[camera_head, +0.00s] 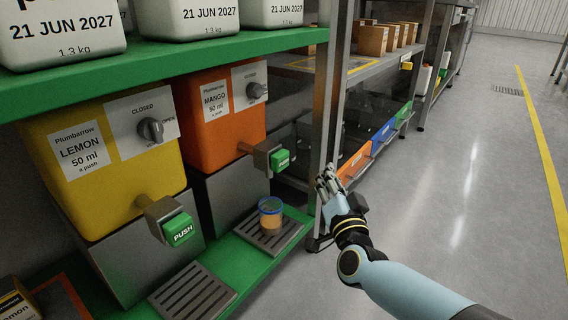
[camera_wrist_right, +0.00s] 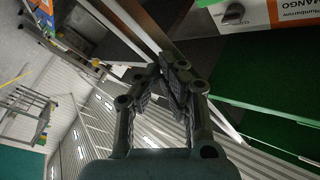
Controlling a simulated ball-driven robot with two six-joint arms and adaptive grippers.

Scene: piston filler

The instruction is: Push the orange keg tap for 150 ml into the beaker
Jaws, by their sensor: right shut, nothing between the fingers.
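The orange keg (camera_head: 222,122) stands on the shelf in the head view, labelled Plumbarrow Mango, 50 ml a push. A knob sits at its top right. Its tap (camera_head: 279,160) has a green push face at the lower right. The beaker (camera_head: 271,215), with a blue rim and orange-brown content, stands upright on the drip grate below this tap. My right gripper (camera_head: 327,181) is shut and empty, to the right of the tap and apart from it, by the shelf post. In the right wrist view its fingers (camera_wrist_right: 171,75) meet. My left gripper is not in view.
A yellow lemon keg (camera_head: 108,155) with its own green push tap (camera_head: 178,229) stands to the left. White containers (camera_head: 186,18) stand on the green upper shelf. The floor at right is free.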

